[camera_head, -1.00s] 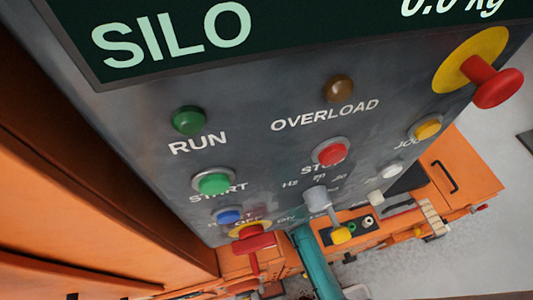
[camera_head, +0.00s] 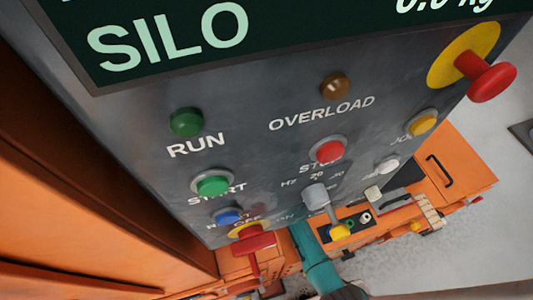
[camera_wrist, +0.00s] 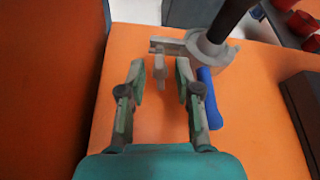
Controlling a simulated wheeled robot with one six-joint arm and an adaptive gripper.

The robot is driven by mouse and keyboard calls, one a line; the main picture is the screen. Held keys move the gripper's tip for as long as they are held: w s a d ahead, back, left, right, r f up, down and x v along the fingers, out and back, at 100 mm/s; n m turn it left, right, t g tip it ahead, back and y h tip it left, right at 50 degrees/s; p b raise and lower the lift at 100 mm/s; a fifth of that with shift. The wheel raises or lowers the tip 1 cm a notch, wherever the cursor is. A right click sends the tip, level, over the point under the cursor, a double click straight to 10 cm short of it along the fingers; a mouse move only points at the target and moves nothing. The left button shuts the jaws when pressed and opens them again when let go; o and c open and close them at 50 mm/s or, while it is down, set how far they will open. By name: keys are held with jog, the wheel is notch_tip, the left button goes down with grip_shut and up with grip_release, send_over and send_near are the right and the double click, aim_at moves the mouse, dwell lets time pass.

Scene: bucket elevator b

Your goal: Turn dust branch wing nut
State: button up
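In the wrist view my gripper (camera_wrist: 160,75) is open, with its two fingers apart above an orange surface. A small grey metal piece (camera_wrist: 160,78) hangs from a flat grey bracket (camera_wrist: 170,45) and shows in the gap between the fingertips. I cannot tell whether this piece is the wing nut, or whether it lies between the fingers or beyond them. The bracket joins a grey collar (camera_wrist: 208,47) around a dark pipe (camera_wrist: 230,18). The head view shows part of my teal arm at the bottom, but not the gripper's fingers.
A blue handle (camera_wrist: 209,98) stands close to the right finger. A dark box (camera_wrist: 302,100) lies at the right edge, with red parts (camera_wrist: 300,22) above it. In the head view a grey control panel (camera_head: 255,160) with buttons and a red knob (camera_head: 490,80) fills the foreground.

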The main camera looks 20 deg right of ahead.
jog(key=shift+w+f, duration=0.2)
jog(key=shift+w, duration=0.25)
grip_shut()
jog(key=shift+n+h, duration=0.4)
jog(key=shift+n, duration=0.1)
dwell(0.3)
grip_release()
jog(key=shift+s, duration=0.1)
jog(key=shift+v, duration=3.7)
